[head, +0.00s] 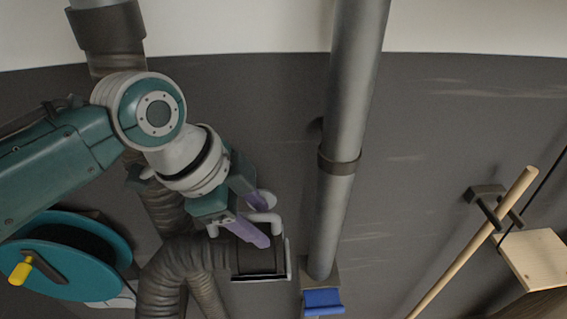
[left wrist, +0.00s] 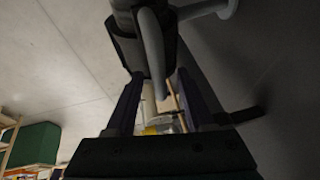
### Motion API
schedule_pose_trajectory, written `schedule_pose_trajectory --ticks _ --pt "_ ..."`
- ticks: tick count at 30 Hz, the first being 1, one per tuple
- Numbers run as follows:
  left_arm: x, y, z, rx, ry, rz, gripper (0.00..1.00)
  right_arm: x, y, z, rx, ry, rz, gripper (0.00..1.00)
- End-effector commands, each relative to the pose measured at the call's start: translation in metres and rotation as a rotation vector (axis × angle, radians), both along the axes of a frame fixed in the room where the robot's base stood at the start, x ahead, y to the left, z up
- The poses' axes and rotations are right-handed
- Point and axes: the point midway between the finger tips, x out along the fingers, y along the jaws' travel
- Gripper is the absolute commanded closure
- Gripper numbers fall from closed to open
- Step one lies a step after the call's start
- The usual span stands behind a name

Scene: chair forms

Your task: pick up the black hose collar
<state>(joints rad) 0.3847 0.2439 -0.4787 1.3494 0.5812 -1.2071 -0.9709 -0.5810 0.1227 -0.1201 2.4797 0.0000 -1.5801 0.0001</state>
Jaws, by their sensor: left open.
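The black hose collar (head: 262,262) is at the end of a dark ribbed hose in the lower middle of the head view. Grey bent tube pieces show at its upper edge. My left gripper (head: 266,222) is open, with its two purple fingers at the collar's upper edge. One finger overlaps the collar in the picture; contact cannot be told. In the left wrist view, a dark collar-like part (left wrist: 146,45) with a grey tube is ahead of and partly between the open fingers (left wrist: 160,78). My right gripper is not in view.
The ribbed hose (head: 168,268) bends beside the collar. A grey pipe (head: 347,130) stands to the right, with a blue piece (head: 322,300) at its foot. A teal reel (head: 75,285) is lower left. A wooden rod (head: 470,250) hangs on a bracket at right.

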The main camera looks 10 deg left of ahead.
Motion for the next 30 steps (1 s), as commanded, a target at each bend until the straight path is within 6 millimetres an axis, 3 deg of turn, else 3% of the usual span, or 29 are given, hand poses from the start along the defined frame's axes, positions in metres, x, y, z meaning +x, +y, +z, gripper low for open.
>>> schedule_pose_trajectory --ticks 2,16,30 --pt "-0.0001 0.0002 0.0012 0.000 0.000 0.000 0.47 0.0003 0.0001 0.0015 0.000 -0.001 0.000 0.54" --pt "-0.0004 0.0004 0.0008 0.001 0.001 0.000 0.98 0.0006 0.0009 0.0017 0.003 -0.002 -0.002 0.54" --pt "-0.0006 0.0005 0.0006 0.001 0.001 0.000 1.00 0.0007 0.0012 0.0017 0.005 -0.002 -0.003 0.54"
